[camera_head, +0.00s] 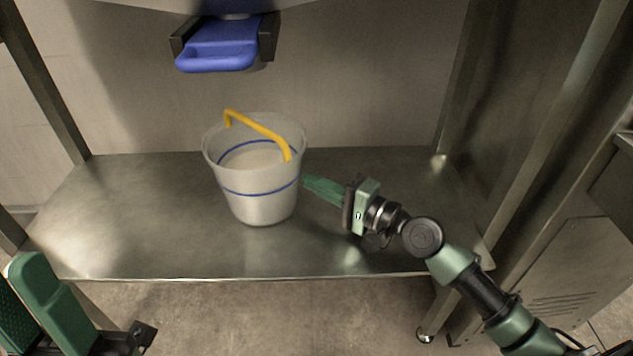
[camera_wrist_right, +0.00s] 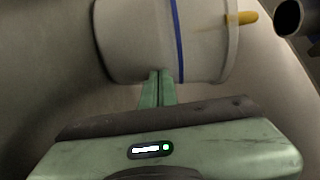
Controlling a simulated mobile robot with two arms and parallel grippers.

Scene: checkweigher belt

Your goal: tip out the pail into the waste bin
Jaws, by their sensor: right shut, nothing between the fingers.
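The pail (camera_head: 262,203) is whitish with a blue band and stands upright on a metal shelf. Its yellow handle (camera_head: 258,133) lies over the rim. Its inside shows a pale surface; I cannot tell whether that is contents or the bottom. My right gripper (camera_head: 306,183) is shut and empty, its fingertips at the pail's right side, low on the wall. In the right wrist view the shut fingers (camera_wrist_right: 158,76) end against or just short of the pail wall (camera_wrist_right: 140,35). Part of my left gripper (camera_head: 45,305) shows at the lower left, cut off and apart from the pail. No waste bin shows.
The metal shelf (camera_head: 130,210) is bare left and right of the pail. A blue handled piece (camera_head: 218,50) sits in a dark bracket above the pail. Metal legs (camera_head: 50,85) frame both sides, and a cabinet (camera_head: 560,270) stands at the right.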

